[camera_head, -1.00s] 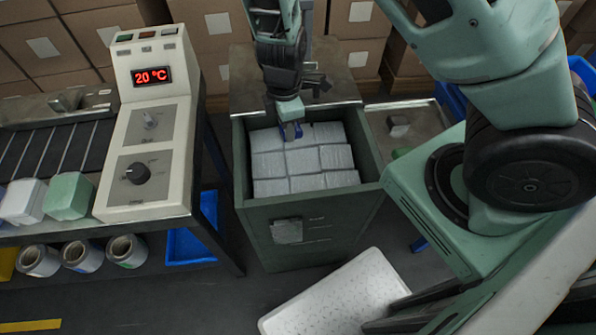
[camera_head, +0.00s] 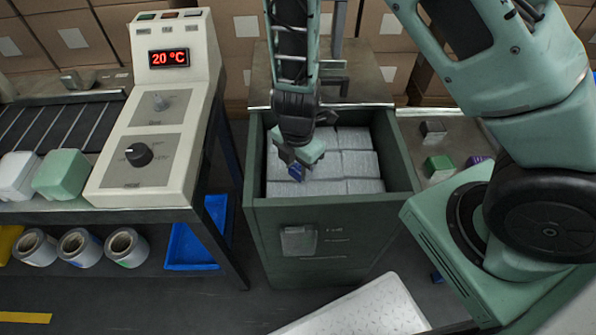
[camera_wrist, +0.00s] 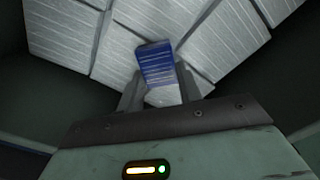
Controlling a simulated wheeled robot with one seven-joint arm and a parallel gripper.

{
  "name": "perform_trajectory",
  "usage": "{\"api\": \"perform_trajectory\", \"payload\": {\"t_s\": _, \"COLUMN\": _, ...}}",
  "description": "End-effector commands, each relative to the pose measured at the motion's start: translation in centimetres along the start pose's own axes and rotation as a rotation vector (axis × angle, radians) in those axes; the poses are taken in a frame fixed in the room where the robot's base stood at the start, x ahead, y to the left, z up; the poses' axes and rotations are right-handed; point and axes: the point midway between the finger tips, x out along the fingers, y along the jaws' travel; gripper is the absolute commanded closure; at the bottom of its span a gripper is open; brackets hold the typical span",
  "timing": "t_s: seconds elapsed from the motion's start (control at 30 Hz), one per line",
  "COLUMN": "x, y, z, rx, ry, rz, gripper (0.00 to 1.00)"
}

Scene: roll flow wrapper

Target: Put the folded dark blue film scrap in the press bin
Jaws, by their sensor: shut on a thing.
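The folded dark blue film scrap (camera_wrist: 155,64) is between my gripper's fingers in the wrist view, with its blue end sticking out past the fingertips. It also shows as a small blue piece (camera_head: 296,172) in the head view. My gripper (camera_wrist: 158,88) is shut on it. In the head view my gripper (camera_head: 294,163) points down inside the walls of the green press bin (camera_head: 325,212), over its left part. Several wrapped pale grey blocks (camera_head: 358,164) fill the bin below. I cannot tell whether the scrap touches the blocks.
The control box (camera_head: 150,130) with a red 20 °C display stands to the left of the bin. A side surface (camera_head: 455,146) with small blocks, one green (camera_head: 439,167), is to the right. A white speckled board (camera_head: 355,310) lies in front. Cardboard boxes stand behind.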

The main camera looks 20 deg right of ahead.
Motion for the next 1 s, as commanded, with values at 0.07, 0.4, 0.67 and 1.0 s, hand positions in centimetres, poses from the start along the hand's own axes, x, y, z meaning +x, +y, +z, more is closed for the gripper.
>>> {"api": "perform_trajectory", "payload": {"t_s": 0.07, "x": 0.9, "y": 0.0, "z": 0.0, "rx": 0.002, "ry": 0.001, "rz": 0.000, "gripper": 0.86}}
{"api": "perform_trajectory", "payload": {"t_s": 0.4, "x": 1.0, "y": 0.0, "z": 0.0, "rx": 0.001, "ry": 0.001, "rz": 0.001, "gripper": 0.86}}
{"api": "perform_trajectory", "payload": {"t_s": 0.67, "x": 1.1, "y": 0.0, "z": 0.0, "rx": 0.001, "ry": 0.001, "rz": 0.001, "gripper": 0.43}}
{"api": "perform_trajectory", "payload": {"t_s": 1.0, "x": -0.9, "y": 0.0, "z": -0.1, "rx": -0.002, "ry": 0.000, "rz": 0.001, "gripper": 0.43}}
